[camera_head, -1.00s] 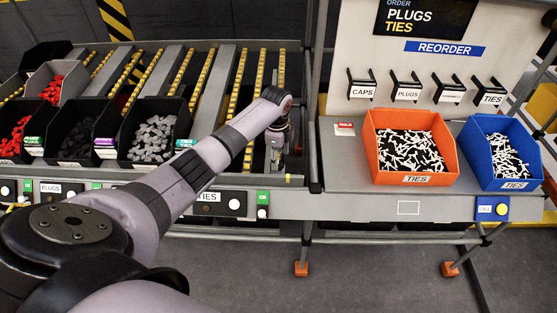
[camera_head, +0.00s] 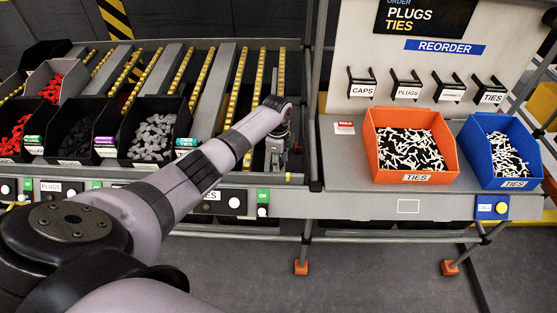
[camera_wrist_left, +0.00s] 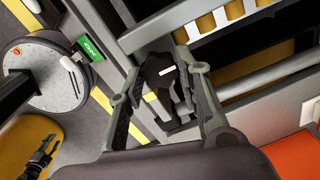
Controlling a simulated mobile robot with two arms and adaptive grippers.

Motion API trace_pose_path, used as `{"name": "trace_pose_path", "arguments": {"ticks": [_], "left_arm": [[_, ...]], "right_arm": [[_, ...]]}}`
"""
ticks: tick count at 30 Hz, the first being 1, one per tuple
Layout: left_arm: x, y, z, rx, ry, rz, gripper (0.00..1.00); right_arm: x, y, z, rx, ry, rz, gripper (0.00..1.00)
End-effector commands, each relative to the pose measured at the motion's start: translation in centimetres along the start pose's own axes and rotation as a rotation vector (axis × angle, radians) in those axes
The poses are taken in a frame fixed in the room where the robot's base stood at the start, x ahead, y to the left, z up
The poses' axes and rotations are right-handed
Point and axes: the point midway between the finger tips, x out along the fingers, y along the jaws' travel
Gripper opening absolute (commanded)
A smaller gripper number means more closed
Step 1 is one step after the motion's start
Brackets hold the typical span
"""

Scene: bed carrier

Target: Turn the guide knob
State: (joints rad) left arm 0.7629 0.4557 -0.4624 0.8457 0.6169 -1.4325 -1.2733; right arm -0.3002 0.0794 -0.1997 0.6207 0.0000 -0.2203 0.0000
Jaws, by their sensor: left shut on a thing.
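The guide knob (camera_wrist_left: 157,73) is a dark, rounded knob with a white pointer mark. In the left wrist view it sits between the fingers of my left gripper (camera_wrist_left: 165,62), which are closed on its sides. In the head view my left gripper (camera_head: 277,152) points down at the right end of the roller rack, by the front rail. The knob is hidden there behind the gripper and wrist.
Sloped lanes with yellow rollers (camera_head: 237,85) lie behind the gripper. A black bin of grey parts (camera_head: 152,137) stands left of my arm. To the right are an orange TIES bin (camera_head: 416,178) and a blue bin (camera_head: 512,170). A green OK label (camera_wrist_left: 89,47) is near the knob.

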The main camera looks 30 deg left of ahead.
Motion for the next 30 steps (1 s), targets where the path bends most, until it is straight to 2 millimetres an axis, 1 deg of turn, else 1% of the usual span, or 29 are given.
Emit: {"name": "trace_pose_path", "arguments": {"ticks": [1, 9, 15, 20, 26, 30], "left_arm": [[0.0, 0.0, 0.0, 0.000, 0.000, 0.000, 0.22], [0.0, 0.0, 0.0, 0.000, 0.000, 0.000, 0.04], [-0.1, 0.0, 0.0, -0.011, 0.000, 0.000, 0.04], [-0.1, 0.0, 0.1, -0.059, -0.001, -0.001, 0.04], [-0.2, 0.0, 0.0, -0.186, 0.000, -0.002, 0.04], [-0.2, 0.0, 0.0, -0.309, 0.000, -0.004, 0.04]], "right_arm": [[0.0, 0.0, 0.0, 0.000, 0.000, 0.000, 0.40], [0.0, 0.0, 0.0, 0.000, 0.000, 0.000, 0.40], [-0.1, 0.0, 0.0, 0.000, 0.000, 0.000, 0.40], [-0.5, 0.0, 0.0, -0.001, 0.000, 0.000, 0.40], [-1.2, 0.0, -0.1, 0.000, 0.000, 0.000, 0.40], [-1.9, 0.0, -0.1, 0.000, 0.000, 0.000, 0.40]]}}
